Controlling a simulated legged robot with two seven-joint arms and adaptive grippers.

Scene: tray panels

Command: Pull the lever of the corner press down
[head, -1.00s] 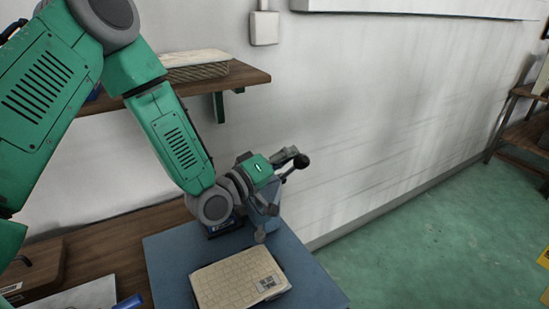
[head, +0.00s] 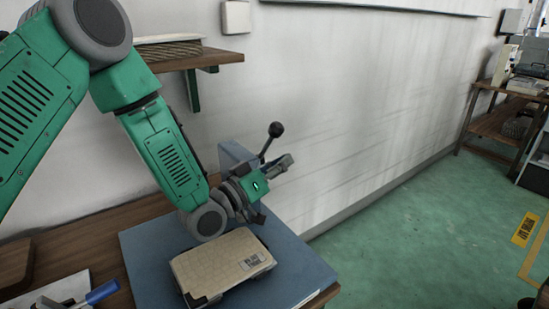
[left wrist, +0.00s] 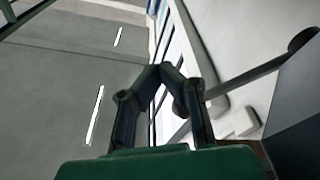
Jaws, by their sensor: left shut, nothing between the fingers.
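The press lever is a thin rod with a black ball knob (head: 276,129). It points up and slightly right from the blue-grey press body (head: 234,155) by the wall. My left gripper (head: 287,161) is shut and empty, just below and right of the knob. In the left wrist view the shut fingers (left wrist: 160,70) meet at their tips, and the lever rod (left wrist: 250,75) passes to their right. I cannot tell whether gripper and rod touch. My left arm hides much of the press. My right gripper is not in view.
A blue-grey panel (head: 145,265) lies on the wooden table with a beige box (head: 222,262) on it. A wooden shelf (head: 205,60) hangs on the wall above. To the right are open green floor (head: 400,250) and a far rack (head: 500,125).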

